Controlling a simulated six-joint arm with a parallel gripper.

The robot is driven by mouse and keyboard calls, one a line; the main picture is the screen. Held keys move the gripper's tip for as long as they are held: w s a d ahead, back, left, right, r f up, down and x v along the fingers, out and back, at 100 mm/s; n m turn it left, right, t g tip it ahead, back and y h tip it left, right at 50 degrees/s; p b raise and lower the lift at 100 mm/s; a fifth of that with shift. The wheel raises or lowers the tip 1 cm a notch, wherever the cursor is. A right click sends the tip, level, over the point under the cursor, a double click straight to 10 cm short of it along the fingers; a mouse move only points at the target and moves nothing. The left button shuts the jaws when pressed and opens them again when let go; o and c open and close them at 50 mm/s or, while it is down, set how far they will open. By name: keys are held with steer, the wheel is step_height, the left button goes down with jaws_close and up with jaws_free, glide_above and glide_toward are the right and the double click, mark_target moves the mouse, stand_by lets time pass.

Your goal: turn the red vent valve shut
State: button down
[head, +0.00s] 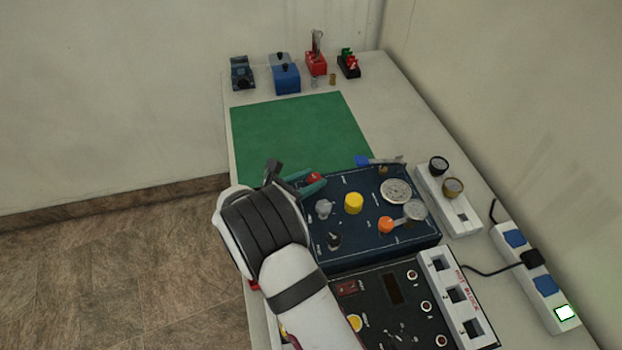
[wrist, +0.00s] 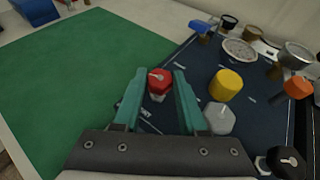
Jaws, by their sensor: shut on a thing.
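The red vent valve (wrist: 159,82) is a small red knob with a pale pointer mark on top, at the corner of the dark blue panel (head: 350,245). In the head view the red knob (head: 315,177) shows just beyond my gripper's fingers. My gripper (wrist: 159,90) has its two teal fingers on either side of the red knob, shut on it. In the head view my gripper (head: 311,184) reaches over the panel's far left corner, and my wrist covers part of the panel's left edge.
Close by on the panel are a yellow knob (head: 354,203), a grey knob (wrist: 219,118), an orange knob (head: 386,225) and a round gauge (head: 396,191). A green mat (head: 300,135) lies bare beyond. A power strip (head: 535,278) is at right.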

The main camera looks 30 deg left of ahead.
steer(key=shift+w+a+m+g+h, duration=0.15)
steer(key=shift+m+g+h, duration=0.45)
steer(key=shift+m+h, duration=0.7)
steer(key=shift+s+a+m+g+h, duration=0.1)
steer(key=shift+m+g+h, duration=0.5)
steer(key=shift+m+h, duration=0.7)
steer(key=shift+c, duration=2.3)
jaws_free()
steer(key=shift+w, duration=0.1)
steer(key=shift+a, duration=0.1)
steer(key=v, duration=0.7)
steer(key=shift+a, duration=0.15)
